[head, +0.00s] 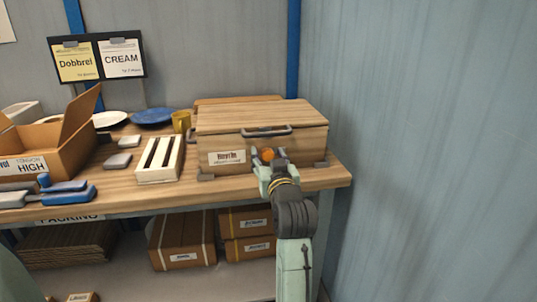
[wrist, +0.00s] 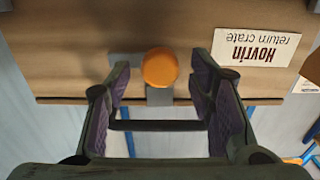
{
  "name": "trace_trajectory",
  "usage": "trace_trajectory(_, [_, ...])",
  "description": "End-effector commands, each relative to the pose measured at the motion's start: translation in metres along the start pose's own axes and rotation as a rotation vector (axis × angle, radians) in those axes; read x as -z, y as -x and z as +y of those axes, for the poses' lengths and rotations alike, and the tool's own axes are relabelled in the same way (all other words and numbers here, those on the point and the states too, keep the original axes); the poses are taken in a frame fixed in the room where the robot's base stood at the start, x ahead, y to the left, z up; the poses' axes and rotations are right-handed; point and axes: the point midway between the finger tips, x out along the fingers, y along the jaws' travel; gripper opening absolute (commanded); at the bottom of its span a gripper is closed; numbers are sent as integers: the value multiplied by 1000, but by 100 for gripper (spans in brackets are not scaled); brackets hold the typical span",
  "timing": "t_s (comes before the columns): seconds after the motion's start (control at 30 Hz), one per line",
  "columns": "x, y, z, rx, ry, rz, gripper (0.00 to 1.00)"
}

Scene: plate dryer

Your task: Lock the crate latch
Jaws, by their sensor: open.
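The wooden crate (head: 305,150) stands shut at the right end of the workbench, with a dark handle (head: 266,132) at its front top edge. Its latch shows as an orange round knob (head: 267,154) on the front, below the handle. In the wrist view the knob (wrist: 160,67) sits on a grey metal piece (wrist: 160,97) against the crate front (wrist: 80,60). My gripper (head: 272,170) is at the crate front. In the wrist view my gripper (wrist: 160,72) is open, one finger on each side of the knob, with visible gaps. The fingertips partly hide the latch in the head view.
A white slatted rack (head: 160,160), yellow mug (head: 181,121), blue plate (head: 152,116) and open cardboard box (head: 50,145) stand left of the crate. A wall (head: 430,150) rises close on the right. Cardboard boxes (head: 182,240) fill the shelf below.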

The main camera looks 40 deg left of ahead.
Motion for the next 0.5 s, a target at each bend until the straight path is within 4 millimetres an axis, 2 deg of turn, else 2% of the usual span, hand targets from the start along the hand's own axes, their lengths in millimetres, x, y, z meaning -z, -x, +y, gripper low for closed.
trace_trajectory(0.33, [0, -5, 0, 0, 0, 1, 49])
trace_trajectory(0.5, [0, -5, 0, 0, 0, 1, 38])
